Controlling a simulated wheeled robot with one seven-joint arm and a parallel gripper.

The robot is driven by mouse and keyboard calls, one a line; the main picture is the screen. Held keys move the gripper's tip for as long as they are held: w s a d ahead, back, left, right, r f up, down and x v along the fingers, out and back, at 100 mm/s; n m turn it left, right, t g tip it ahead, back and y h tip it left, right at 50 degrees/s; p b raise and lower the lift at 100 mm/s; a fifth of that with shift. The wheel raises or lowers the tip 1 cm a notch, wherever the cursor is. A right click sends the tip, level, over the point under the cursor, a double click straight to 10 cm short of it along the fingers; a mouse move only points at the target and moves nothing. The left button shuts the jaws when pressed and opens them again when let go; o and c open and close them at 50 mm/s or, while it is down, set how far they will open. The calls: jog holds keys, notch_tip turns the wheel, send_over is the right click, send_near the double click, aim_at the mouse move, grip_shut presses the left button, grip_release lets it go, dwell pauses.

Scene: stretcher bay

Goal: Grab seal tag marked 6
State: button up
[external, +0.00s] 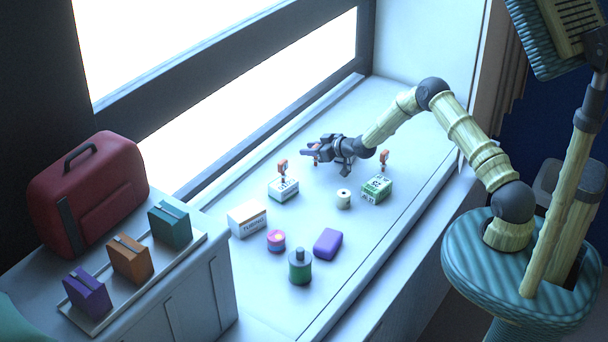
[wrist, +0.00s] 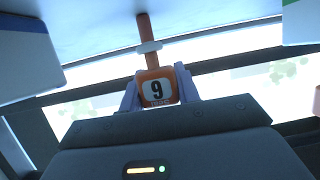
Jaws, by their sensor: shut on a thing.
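My gripper (external: 314,153) is over the far part of the counter by the window, with its fingers shut on an orange seal tag (external: 317,160). In the wrist view the tag (wrist: 143,77) sits between the two fingertips (wrist: 157,93). Its white face shows a digit that looks like 9 in this picture. The wrist view seems upside down, as the counter is at the top, so the digit would read 6 upright. An orange stem with a pale collar runs from the tag toward the counter. Two other orange tags stand at left (external: 282,166) and right (external: 384,158), their marks unreadable.
A white box (external: 283,190) and a green-and-white box (external: 377,189) stand near the tags. A tubing box (external: 247,219), a small white roll (external: 343,199), a pink tin (external: 276,241), a green bottle (external: 300,268) and a purple block (external: 328,244) stand nearer.

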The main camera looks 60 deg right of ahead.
jog(key=shift+r, duration=0.1)
notch_tip(320, 180, up, 10)
jog(key=b, duration=0.2)
dwell(0.4)
jog(key=shift+s, duration=0.15)
dwell(0.4)
